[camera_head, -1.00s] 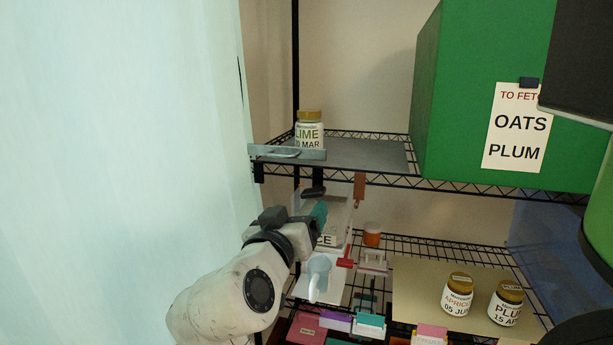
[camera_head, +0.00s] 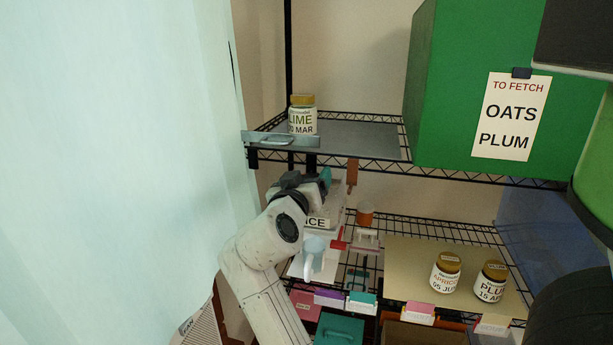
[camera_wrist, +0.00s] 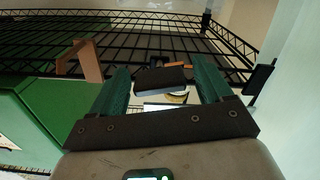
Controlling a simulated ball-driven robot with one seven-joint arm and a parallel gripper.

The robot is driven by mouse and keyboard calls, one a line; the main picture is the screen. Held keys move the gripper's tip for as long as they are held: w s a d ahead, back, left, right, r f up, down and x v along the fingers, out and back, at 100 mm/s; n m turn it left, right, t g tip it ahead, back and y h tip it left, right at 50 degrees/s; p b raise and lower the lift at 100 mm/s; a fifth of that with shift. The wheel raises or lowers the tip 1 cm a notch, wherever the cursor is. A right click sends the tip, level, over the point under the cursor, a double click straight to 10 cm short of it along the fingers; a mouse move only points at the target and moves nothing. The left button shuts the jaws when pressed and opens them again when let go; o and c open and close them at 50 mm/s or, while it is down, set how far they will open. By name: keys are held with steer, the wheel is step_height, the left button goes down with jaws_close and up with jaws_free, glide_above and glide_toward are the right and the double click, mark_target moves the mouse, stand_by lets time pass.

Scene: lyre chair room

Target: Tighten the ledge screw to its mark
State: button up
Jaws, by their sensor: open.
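The grey ledge (camera_head: 290,140) is fixed along the front left of the upper wire shelf. My gripper (camera_head: 324,177) is just below it, its teal fingers partly hidden by my wrist. In the wrist view my gripper (camera_wrist: 162,68) is open, with two green ridged fingers spread apart. A dark flat bar (camera_wrist: 160,80), perhaps the ledge screw's head, shows between the fingers, slightly tilted, with visible gaps on both sides. A pale round shape with a yellowish edge shows behind it. I cannot make out the mark.
A LIME jar (camera_head: 302,117) stands behind the ledge. A brown tag (camera_head: 352,172) hangs from the shelf edge, right of my gripper. Below are a container ending in "ICE" (camera_head: 317,223), a pale blue scoop (camera_head: 314,250) and an orange cup (camera_head: 365,216). A green box (camera_head: 450,90) stands right.

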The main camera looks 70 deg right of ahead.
steer(key=shift+c, duration=0.2)
steer(key=c, duration=1)
steer(key=m+b, duration=0.1)
steer(key=b, duration=0.2)
steer(key=shift+f, duration=0.3)
steer(key=shift+r+m+b, duration=0.2)
steer(key=shift+m+b, duration=0.7)
steer(key=shift+b, duration=0.2)
steer(key=o, duration=1)
steer(key=shift+o, duration=0.2)
steer(key=a+b, duration=0.2)
steer(key=a, duration=0.8)
steer(key=shift+s+a, duration=0.4)
